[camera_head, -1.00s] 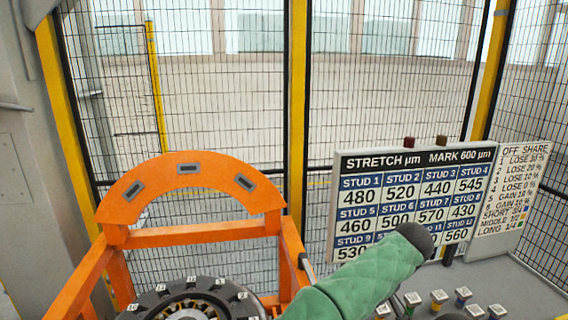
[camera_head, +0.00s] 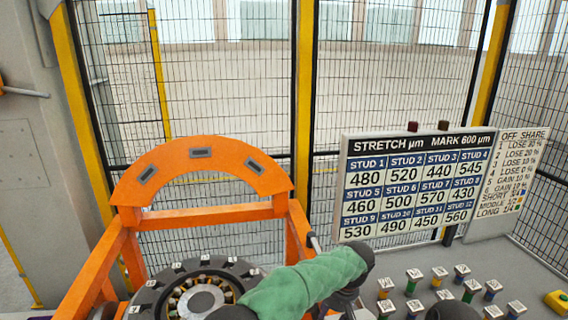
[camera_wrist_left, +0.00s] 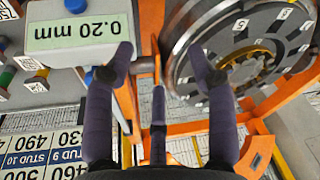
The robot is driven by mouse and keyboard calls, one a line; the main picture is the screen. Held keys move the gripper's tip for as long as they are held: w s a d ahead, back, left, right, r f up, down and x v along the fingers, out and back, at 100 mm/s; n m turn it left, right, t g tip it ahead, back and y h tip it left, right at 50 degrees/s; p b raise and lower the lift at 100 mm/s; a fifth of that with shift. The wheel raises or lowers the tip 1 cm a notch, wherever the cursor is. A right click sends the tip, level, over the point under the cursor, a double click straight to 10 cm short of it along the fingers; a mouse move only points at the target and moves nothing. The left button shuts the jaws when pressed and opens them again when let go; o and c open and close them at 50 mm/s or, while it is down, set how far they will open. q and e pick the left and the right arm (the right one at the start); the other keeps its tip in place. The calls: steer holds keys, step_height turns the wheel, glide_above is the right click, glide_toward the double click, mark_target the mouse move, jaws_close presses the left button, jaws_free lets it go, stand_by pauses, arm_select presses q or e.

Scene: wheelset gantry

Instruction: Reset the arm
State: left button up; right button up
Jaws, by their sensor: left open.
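In the left wrist view my left gripper (camera_wrist_left: 163,68) shows two dark fingers set wide apart. They are open, with nothing clearly held between them. In the head view my green-sleeved arm (camera_head: 310,284) crosses the bottom middle, bent at a dark joint, and the gripper itself cannot be made out there. The black hub with numbered studs (camera_head: 226,267) sits in the orange frame (camera_head: 207,216); it also shows at the upper right of the wrist view (camera_wrist_left: 240,50). My right gripper is not in view.
The stretch board (camera_head: 418,141) stands right of the arm. A 0.20 mm display (camera_wrist_left: 78,30) is close to the left finger in the wrist view. Mesh fencing (camera_head: 400,70) closes the back.

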arm_select(q)
steer(key=s+a+f+m+g+h, duration=0.15)
steer(key=a+f, duration=0.25)
steer(key=f, duration=0.5)
steer(key=s+a+f+m+h, duration=0.1)
steer(key=s+a+f+h, duration=0.15)
steer(key=a+f, duration=0.4)
steer(key=s+a+f+m+g+h, duration=0.1)
steer(key=s+a+f, duration=0.15)
steer(key=f, duration=0.85)
steer(key=s+a+f+t, duration=0.1)
steer(key=s+a+f, duration=0.2)
steer(key=s, duration=0.4)
steer(key=s+a+f+m+h, duration=0.1)
steer(key=s+a+f, duration=0.1)
steer(key=s+a, duration=0.35)
steer(key=s+a+f+t, duration=0.1)
steer(key=s+a+f, duration=0.15)
steer(key=s, duration=0.55)
step_height(320, 180, down, 14)
steer(key=w+d+m+b, duration=0.1)
steer(key=d+b, duration=0.1)
steer(key=b, duration=1.3)
steer(key=shift+w+d, duration=0.2)
steer(key=shift+w, duration=0.15)
